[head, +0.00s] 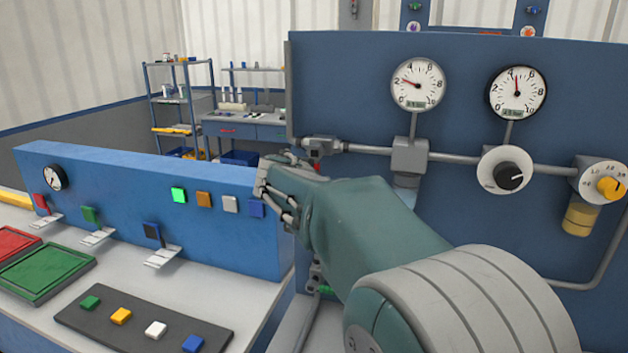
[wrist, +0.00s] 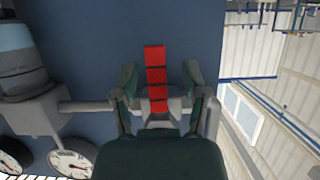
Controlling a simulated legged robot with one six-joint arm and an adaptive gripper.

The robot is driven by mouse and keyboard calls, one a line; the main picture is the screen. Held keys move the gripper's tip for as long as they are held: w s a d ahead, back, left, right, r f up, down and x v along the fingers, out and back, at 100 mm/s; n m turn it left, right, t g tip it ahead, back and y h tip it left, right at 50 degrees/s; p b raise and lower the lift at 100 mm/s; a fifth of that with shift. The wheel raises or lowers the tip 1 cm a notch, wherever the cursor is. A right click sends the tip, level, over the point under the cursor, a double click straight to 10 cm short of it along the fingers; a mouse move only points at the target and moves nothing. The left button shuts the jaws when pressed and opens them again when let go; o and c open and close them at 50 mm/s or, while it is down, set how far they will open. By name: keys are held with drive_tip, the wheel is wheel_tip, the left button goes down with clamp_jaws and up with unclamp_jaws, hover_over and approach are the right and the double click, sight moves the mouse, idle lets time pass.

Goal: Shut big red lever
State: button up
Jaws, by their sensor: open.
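The big red lever (wrist: 155,68) lies between the two fingers of my gripper (wrist: 160,88) in the wrist view, with a gap on each side. It sits on a grey valve on the pipe along the blue panel. In the head view only a small red part of the lever (head: 317,167) shows, behind my gripper (head: 268,190), which hides most of it. My gripper is open around the lever; I cannot tell whether any part touches it.
The tall blue panel (head: 460,80) carries two gauges, a grey pipe (head: 450,158) and a yellow-knobbed dial (head: 605,187). A low blue console (head: 140,195) with small levers and coloured buttons stands at left. Shelves and a workbench are farther back.

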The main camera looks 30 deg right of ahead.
drive_tip(key=v, duration=1.1)
drive_tip(key=shift+a+f, duration=0.1)
drive_tip(key=shift+f, duration=0.05)
drive_tip(key=s+a+f+n+g+y, duration=0.1)
drive_tip(key=s+a+f+n+y, duration=0.4)
drive_tip(key=s+f, duration=0.4)
drive_tip(key=s+a+f+n+g+y, duration=0.2)
drive_tip(key=s+a+f+n+y, duration=0.2)
drive_tip(key=s, duration=0.9)
drive_tip(key=a+f+y, duration=0.1)
drive_tip(key=a+f, duration=0.2)
drive_tip(key=f, duration=0.1)
drive_tip(key=shift+s+f+n, duration=0.4)
drive_tip(key=shift+s+a, duration=0.1)
drive_tip(key=shift+a, duration=0.05)
